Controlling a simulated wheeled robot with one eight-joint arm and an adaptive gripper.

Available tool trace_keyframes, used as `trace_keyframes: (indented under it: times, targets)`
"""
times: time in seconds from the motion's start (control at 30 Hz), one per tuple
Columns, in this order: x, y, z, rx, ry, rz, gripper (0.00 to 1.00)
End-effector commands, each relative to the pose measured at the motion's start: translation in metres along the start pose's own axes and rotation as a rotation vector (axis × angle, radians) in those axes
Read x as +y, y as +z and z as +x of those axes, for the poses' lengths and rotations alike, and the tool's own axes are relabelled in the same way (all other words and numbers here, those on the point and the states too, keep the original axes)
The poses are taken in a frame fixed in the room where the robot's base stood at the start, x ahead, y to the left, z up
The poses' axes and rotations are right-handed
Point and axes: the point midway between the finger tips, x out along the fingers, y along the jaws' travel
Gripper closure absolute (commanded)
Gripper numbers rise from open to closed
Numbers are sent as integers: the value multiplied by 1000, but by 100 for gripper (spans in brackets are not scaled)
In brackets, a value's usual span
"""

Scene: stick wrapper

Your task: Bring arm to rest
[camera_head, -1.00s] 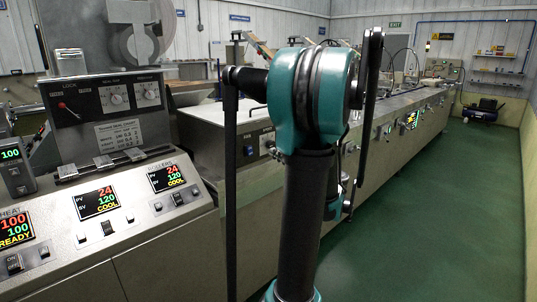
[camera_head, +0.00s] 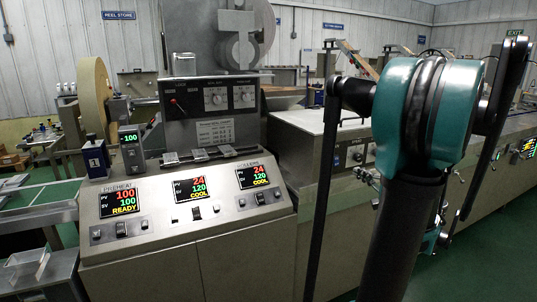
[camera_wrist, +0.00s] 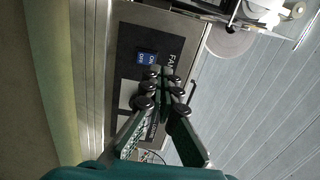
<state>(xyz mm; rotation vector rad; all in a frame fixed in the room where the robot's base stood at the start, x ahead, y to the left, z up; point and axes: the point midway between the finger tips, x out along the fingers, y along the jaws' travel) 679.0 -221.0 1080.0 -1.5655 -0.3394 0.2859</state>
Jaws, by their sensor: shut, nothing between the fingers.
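My gripper (camera_wrist: 164,82) shows in the wrist view with its fingers together and nothing between them. It is in front of a dark panel (camera_wrist: 128,72) marked "FAN", with a blue ON/OFF switch (camera_wrist: 147,57). I cannot tell whether the fingertips touch the panel. In the head view my arm (camera_head: 428,115) stands bent on the right, with a teal joint at the top and dark links. My gripper cannot be clearly made out there.
A control console (camera_head: 190,215) on the left has a preheat display (camera_head: 120,202) reading 100/100 READY and two displays reading 24/120 COOL. A long machine line (camera_head: 500,195) runs behind my arm. Green floor (camera_head: 480,265) is open at the lower right.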

Motion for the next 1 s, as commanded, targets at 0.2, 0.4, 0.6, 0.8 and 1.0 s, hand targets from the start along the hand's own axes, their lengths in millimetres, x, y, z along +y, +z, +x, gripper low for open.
trace_keyframes:
  times: [0.2, 0.4, 0.6, 0.8, 1.0]
  targets:
    - [60, 90, 27, -162, 260, -104, 100]
    - [119, 164, 20, -309, 508, -255, 100]
    - [171, 217, -10, -443, 733, -450, 100]
    - [210, 246, -52, -556, 930, -685, 100]
    - [234, 252, -91, -630, 1081, -926, 100]
